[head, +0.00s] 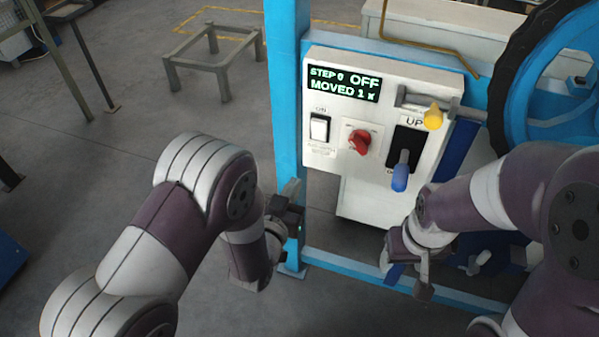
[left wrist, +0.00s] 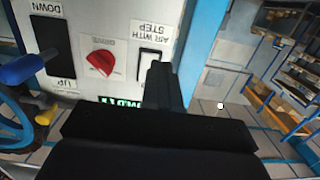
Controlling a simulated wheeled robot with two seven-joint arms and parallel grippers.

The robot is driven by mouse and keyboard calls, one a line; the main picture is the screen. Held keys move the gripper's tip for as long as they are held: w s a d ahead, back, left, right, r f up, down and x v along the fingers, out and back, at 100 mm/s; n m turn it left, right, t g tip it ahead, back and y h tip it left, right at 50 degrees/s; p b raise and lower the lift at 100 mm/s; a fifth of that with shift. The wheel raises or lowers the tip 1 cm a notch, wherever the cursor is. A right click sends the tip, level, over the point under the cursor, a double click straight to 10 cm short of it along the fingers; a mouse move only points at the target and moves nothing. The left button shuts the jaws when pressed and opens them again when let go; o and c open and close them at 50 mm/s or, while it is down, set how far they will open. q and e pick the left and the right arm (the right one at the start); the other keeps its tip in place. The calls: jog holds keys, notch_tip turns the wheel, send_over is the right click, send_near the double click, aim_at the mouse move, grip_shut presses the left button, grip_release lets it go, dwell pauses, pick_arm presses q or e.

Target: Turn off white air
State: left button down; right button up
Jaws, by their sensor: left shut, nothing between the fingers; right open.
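The white air switch (head: 320,128) is a white rocker in a black frame at the left of the white control panel (head: 345,185), with "ON" printed above it. In the left wrist view, which is turned, the same switch (left wrist: 150,64) is labelled "AIR WITH STEP" and partly hidden by my finger. My left gripper (head: 291,192) is shut and empty, below and left of the switch, by the blue post. In the left wrist view its dark fingers (left wrist: 166,85) reach up beside the switch; contact cannot be told. My right gripper (head: 409,278) is open, below the panel at the right.
A red knob (head: 360,141) sits right of the switch, then a blue-handled lever (head: 401,172) and a yellow knob (head: 433,117). A display (head: 344,84) reads "STEP 0 OFF". The blue post (head: 288,90) edges the panel's left. A blue wheel (head: 550,90) stands at right.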

pick_arm(q)
jog(key=v, duration=0.3)
jog(key=shift+f, duration=0.2)
pick_arm(e)
jog(key=shift+s, duration=0.25)
pick_arm(q)
jog(key=shift+s, duration=0.1)
pick_arm(e)
jog(key=shift+s+a, duration=0.1)
